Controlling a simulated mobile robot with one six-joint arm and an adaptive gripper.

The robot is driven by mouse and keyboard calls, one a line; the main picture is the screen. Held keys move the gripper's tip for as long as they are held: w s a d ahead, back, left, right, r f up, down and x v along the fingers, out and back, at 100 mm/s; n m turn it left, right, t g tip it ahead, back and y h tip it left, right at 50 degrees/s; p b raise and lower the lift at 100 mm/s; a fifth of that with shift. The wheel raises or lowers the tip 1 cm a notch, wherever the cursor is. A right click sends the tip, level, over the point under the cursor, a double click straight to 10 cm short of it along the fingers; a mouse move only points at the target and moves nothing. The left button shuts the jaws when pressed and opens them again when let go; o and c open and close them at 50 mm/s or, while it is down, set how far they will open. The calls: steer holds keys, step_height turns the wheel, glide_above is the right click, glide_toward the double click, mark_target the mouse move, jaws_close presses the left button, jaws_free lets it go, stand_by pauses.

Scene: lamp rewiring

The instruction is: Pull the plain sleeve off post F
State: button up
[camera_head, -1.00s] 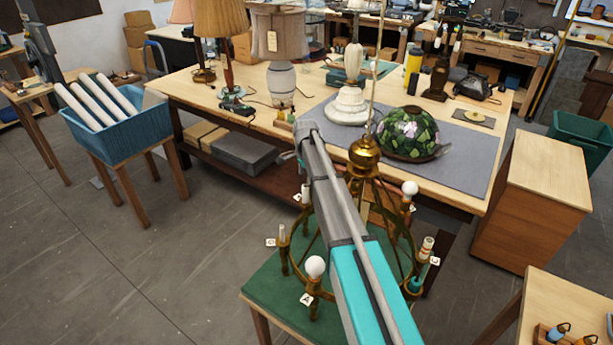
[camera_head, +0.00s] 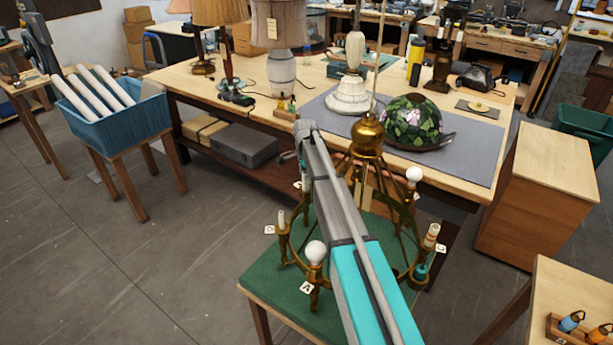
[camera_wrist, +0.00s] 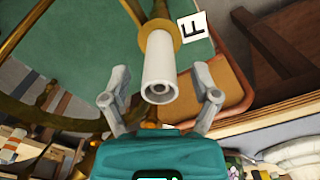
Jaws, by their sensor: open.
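A plain white sleeve (camera_wrist: 158,72) stands on post F in the wrist view, its open end toward the camera. A brass cup (camera_wrist: 160,33) is at its base, and a white tag marked F (camera_wrist: 193,35) is beside it. My gripper (camera_wrist: 160,82) is open, with one finger on each side of the sleeve and gaps on both sides. My arm covers part of the frame, and post F and the gripper's fingers cannot be made out there.
The frame's other posts carry white bulbs (camera_head: 316,252) and sleeves, including a banded one (camera_head: 431,236). The workbench behind holds a stained-glass shade (camera_head: 411,121), lamps and a grey mat (camera_head: 478,160). A blue bin (camera_head: 120,122) with white tubes stands at left.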

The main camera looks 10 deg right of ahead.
stand_by(0.3)
jaws_close()
steer(key=shift+r, duration=0.15)
stand_by(0.4)
steer(key=shift+r+p, duration=0.8)
steer(key=shift+p, duration=0.25)
steer(key=shift+r, duration=0.1)
step_height(320, 180, up, 8)
steer(key=p, duration=0.8)
stand_by(0.3)
